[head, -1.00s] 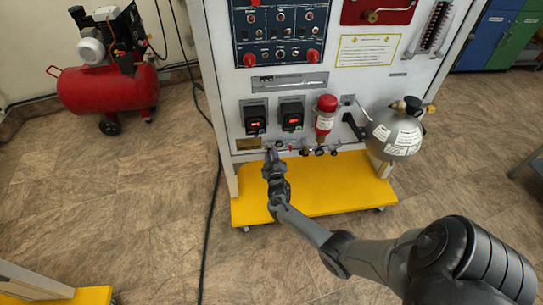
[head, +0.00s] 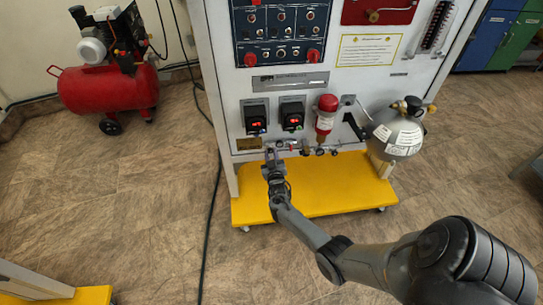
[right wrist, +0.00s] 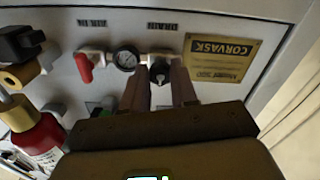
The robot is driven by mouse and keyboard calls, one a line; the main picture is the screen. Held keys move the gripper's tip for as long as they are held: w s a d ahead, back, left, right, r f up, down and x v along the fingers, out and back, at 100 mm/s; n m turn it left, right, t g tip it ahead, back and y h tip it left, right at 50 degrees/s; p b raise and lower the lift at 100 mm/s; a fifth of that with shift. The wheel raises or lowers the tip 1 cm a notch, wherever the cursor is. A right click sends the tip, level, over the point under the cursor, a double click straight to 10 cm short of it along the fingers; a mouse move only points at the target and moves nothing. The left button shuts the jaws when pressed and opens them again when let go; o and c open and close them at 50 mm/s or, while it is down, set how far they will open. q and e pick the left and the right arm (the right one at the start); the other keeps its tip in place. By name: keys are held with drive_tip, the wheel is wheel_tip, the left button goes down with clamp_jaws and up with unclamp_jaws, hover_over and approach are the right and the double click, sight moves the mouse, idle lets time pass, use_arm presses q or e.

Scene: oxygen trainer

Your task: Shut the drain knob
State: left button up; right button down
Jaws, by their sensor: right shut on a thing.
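A small black knob (right wrist: 160,71) sits on the white pipe fitting at the lower front of the trainer panel. I take it to be the drain knob. My right gripper (right wrist: 159,88) reaches up to the panel with one finger on each side of this knob and is shut on it. In the head view the same gripper (head: 269,158) is at the panel's lower left, below the left display, and it hides the knob. My left gripper is not in view.
A pressure gauge (right wrist: 126,58) and a red handle (right wrist: 84,68) sit close beside the knob. A red-capped cylinder (head: 326,113) and a grey tank (head: 396,134) stand to the right in the head view. The yellow base (head: 315,188) juts out below the panel.

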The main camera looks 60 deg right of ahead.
drive_tip(key=shift+f, duration=0.1)
drive_tip(key=c, duration=0.9)
unclamp_jaws()
drive_tip(key=shift+s+a+r+p, duration=0.25)
drive_tip(key=shift+s+a+p, duration=0.1)
drive_tip(key=shift+a+p, duration=0.15)
drive_tip(key=shift+p+v, duration=2)
drive_tip(key=shift+v, duration=2.8)
drive_tip(key=shift+f, duration=0.15)
